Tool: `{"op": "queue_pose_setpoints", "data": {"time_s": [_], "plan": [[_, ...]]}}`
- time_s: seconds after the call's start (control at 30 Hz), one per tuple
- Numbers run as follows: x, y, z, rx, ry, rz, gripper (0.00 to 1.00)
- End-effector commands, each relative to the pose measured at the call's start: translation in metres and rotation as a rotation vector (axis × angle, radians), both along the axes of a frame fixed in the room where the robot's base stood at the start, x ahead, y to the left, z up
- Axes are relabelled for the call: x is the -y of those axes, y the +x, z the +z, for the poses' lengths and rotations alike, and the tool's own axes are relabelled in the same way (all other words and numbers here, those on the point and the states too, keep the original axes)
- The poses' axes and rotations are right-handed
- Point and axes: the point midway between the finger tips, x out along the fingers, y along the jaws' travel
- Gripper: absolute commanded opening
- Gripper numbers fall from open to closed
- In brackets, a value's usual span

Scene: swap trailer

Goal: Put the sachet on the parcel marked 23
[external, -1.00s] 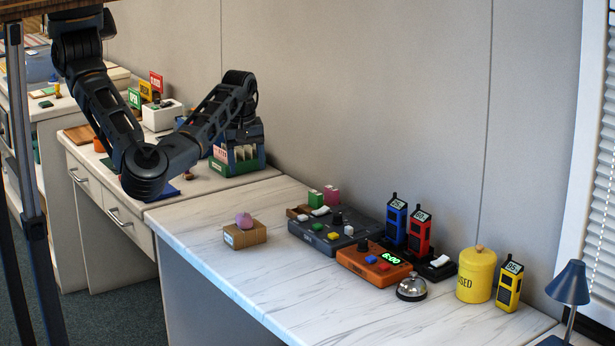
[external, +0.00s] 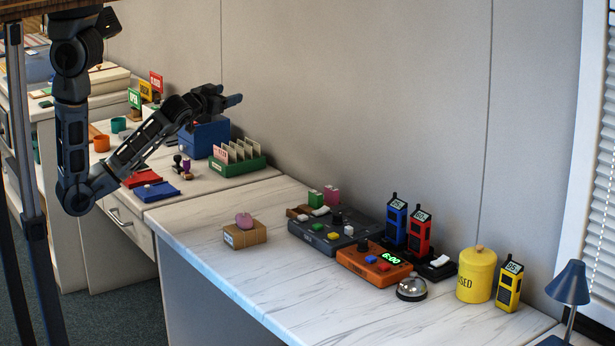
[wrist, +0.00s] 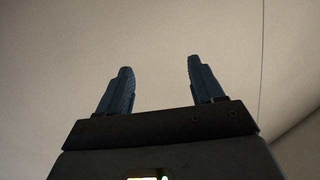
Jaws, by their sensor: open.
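A small brown cardboard parcel (external: 245,236) stands near the left end of the front marble-topped desk. It has a pale label on its front, too small to read. A pink rounded lump (external: 244,221), which looks like the sachet, rests on top of this parcel. I cannot make out another parcel. My gripper (external: 236,101) is raised above the back desk, by the wall, pointing right and well apart from the parcel. In the wrist view, its two blue fingers (wrist: 158,72) are spread with nothing between them, facing bare wall.
Radios and a yellow canister (external: 476,276) stand further right. A green card rack (external: 237,163) is below my gripper. The marble desk's front is clear.

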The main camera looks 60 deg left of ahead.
Motion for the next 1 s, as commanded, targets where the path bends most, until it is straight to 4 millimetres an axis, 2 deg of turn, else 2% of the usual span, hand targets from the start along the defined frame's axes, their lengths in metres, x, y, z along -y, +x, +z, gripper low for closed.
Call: {"op": "queue_pose_setpoints", "data": {"time_s": [0.07,0.27,0.4,0.53,0.67,0.8,0.9,1.0], "plan": [[-0.005,-0.020,-0.018,-0.027,0.068,-0.060,0.67],[0.000,-0.080,-0.066,-0.098,0.153,-0.219,0.67],[0.010,-0.135,-0.099,-0.151,0.147,-0.311,0.67],[0.022,-0.192,-0.122,-0.193,0.097,-0.372,0.67],[0.040,-0.250,-0.134,-0.218,0.012,-0.401,0.67],[0.062,-0.306,-0.134,-0.225,-0.102,-0.390,0.67],[0.076,-0.334,-0.127,-0.215,-0.175,-0.365,0.67],[0.085,-0.352,-0.121,-0.204,-0.227,-0.339,0.67]]}}
